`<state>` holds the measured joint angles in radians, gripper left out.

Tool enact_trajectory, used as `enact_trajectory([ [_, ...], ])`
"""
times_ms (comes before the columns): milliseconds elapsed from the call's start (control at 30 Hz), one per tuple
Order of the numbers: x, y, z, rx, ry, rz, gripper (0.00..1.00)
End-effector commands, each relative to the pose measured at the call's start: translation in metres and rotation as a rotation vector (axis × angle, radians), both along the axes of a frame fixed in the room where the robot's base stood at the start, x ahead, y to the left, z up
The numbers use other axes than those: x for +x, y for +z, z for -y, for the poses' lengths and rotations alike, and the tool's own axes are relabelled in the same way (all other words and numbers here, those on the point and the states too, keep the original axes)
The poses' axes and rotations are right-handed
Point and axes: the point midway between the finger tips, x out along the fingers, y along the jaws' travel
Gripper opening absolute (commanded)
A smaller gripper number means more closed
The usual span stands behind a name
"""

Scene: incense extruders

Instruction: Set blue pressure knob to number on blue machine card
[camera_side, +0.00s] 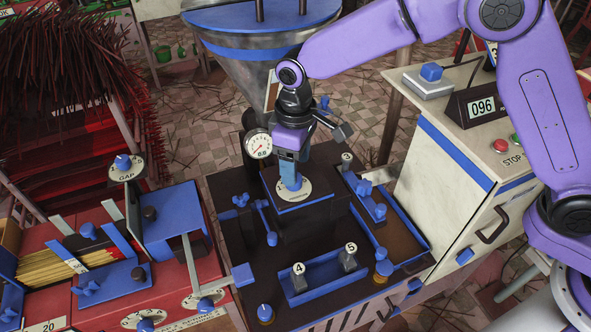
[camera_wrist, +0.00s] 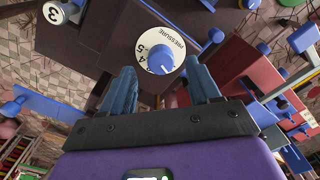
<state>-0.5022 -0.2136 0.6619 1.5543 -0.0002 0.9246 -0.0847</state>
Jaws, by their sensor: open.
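The blue pressure knob (camera_wrist: 160,59) sits on a round white dial marked PRESSURE, with a 4 and a 5 readable at its left in the wrist view. A small pale mark shows on the knob; I cannot tell which number it points to.
A pressure gauge (camera_side: 258,145) stands just left of my gripper. Number tags 4 (camera_side: 299,269) and 5 (camera_side: 350,247) stand in a blue tray in front, and a 3 (camera_side: 346,157) stands behind. A metal hopper (camera_side: 240,60) rises behind. A cream cabinet (camera_side: 440,170) is to the right.

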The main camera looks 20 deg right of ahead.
Motion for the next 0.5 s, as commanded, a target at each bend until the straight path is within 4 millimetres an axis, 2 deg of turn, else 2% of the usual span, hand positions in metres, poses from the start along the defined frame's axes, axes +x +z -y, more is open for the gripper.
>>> enact_trajectory([
  [100, 0.001, 0.027, -0.001, 0.004, 0.000, 0.005, 0.61],
  [300, 0.001, 0.063, -0.001, 0.004, 0.000, 0.005, 0.61],
  [500, 0.000, 0.082, 0.000, 0.002, 0.001, 0.004, 0.61],
])
